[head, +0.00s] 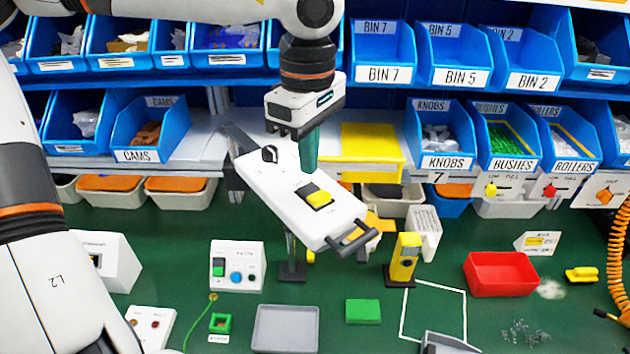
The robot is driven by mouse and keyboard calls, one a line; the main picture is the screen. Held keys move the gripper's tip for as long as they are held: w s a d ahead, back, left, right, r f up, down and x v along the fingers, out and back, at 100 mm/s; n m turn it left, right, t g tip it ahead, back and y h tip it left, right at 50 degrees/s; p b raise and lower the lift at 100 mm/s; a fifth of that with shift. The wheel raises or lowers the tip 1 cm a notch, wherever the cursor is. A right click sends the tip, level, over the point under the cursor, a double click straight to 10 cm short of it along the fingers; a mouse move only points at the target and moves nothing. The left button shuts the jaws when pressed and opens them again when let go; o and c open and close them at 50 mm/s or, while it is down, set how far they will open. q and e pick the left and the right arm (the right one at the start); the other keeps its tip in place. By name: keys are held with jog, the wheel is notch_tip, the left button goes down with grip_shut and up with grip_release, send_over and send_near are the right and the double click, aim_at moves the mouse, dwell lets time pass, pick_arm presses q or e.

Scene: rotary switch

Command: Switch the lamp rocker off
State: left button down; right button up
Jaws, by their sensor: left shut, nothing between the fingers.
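A white tilted panel (290,185) stands raised above the bench in the middle of the head view. It carries a black rotary knob (269,154) near its upper end and a yellow rocker (319,198) in a black frame lower down. A dark bar handle is at its lower right end. My left gripper (309,165) points down over the panel with its teal fingers shut and empty. The tips appear just above the rocker, right of the knob; I cannot tell whether they touch the panel. The rocker's tilt is too small to read. My right gripper is out of view.
A yellow upright device (404,260) stands right of the panel. A grey tray (285,329), a green block (363,311), a white button box (237,266) and a red bin (500,274) sit on the green bench. Blue labelled bins (148,135) line the back.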

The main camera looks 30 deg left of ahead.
aim_at(309, 188)
pick_arm(q)
notch_tip(309, 188, up, 4)
jog(key=shift+r+p, duration=0.1)
jog(key=shift+p, duration=1.05)
